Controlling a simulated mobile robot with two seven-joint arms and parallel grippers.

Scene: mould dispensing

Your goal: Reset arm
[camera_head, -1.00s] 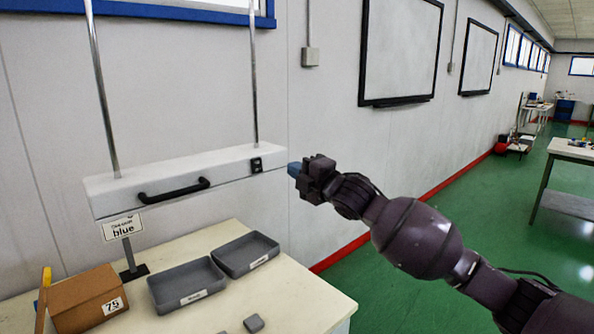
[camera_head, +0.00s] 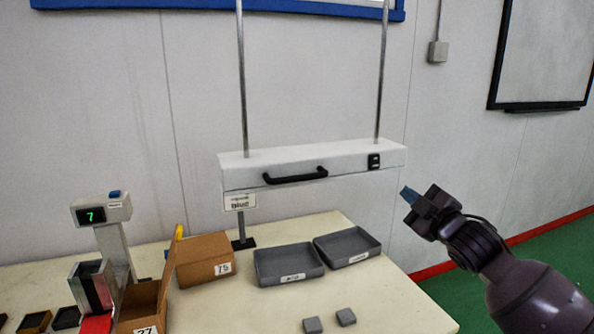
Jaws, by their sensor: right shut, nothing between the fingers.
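My right gripper (camera_head: 411,196) is at the right of the head view, in front of the wall and just right of the white overhead bar's end. It is shut and empty, and apart from everything on the table. My right arm runs down from it to the lower right corner. My left gripper is not in view.
The white bar (camera_head: 345,165) with a black handle hangs over the table (camera_head: 380,300). Two grey trays (camera_head: 290,279), cardboard boxes (camera_head: 204,246), a display device (camera_head: 102,208) and two small grey blocks (camera_head: 312,325) are on the table.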

